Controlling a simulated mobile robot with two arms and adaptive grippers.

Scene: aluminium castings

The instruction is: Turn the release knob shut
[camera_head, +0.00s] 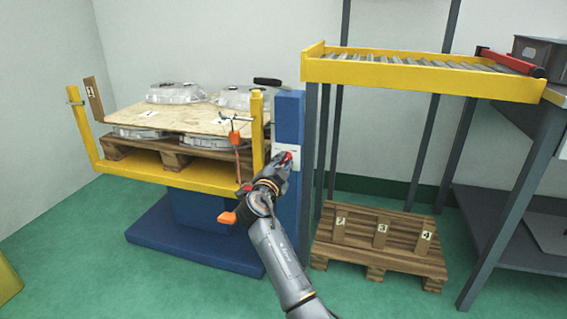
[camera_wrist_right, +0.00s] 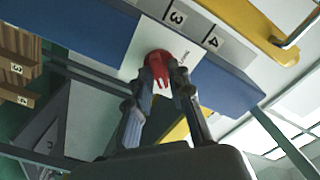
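The red release knob (camera_wrist_right: 159,68) sits on a white label plate (camera_wrist_right: 142,52) on the blue post (camera_head: 288,112) of the lift table. In the head view the knob (camera_head: 287,157) shows just past my right gripper (camera_head: 279,167). In the right wrist view the two fingers of my right gripper (camera_wrist_right: 163,78) come together at the knob, one at each side, with red showing between the fingertips. The exact contact and the knob's turn angle are hard to make out. My left gripper is not in view.
The yellow lift frame (camera_head: 180,182) holds a wooden pallet with aluminium castings (camera_head: 176,92) and a plywood sheet (camera_head: 165,120) left of the post. An orange-handled lever (camera_head: 228,217) hangs near my forearm.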

